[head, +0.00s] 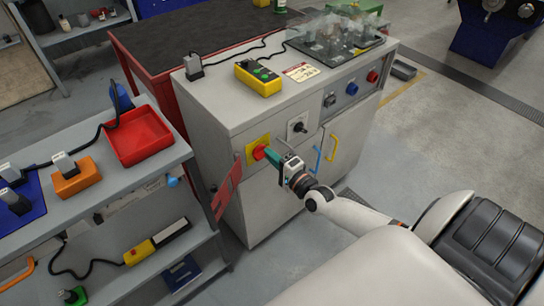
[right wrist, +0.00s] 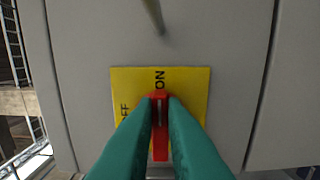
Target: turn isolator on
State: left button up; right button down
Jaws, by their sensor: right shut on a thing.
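The isolator is a red handle (head: 259,152) on a yellow plate (head: 251,158) on the grey cabinet's front. In the right wrist view the red handle (right wrist: 160,135) lies between my green fingertips, its upper end just below the word ON on the yellow plate (right wrist: 195,85). The handle runs upright in that picture, in line with ON; the OFF lettering at the left is partly hidden by a finger. My right gripper (head: 270,154) is shut on the handle; it also shows in the right wrist view (right wrist: 160,103). My left gripper is not in view.
The cabinet (head: 225,110) also bears a black rotary switch (head: 298,128), a blue door handle (head: 317,161) and a yellow door handle (head: 333,148). A shelf unit with a red tray (head: 140,137) stands at the left.

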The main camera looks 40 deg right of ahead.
jog(key=c, duration=1.5)
grip_release()
jog(key=s, duration=0.8)
jog(key=s+d, duration=0.1)
jog(key=s, duration=0.3)
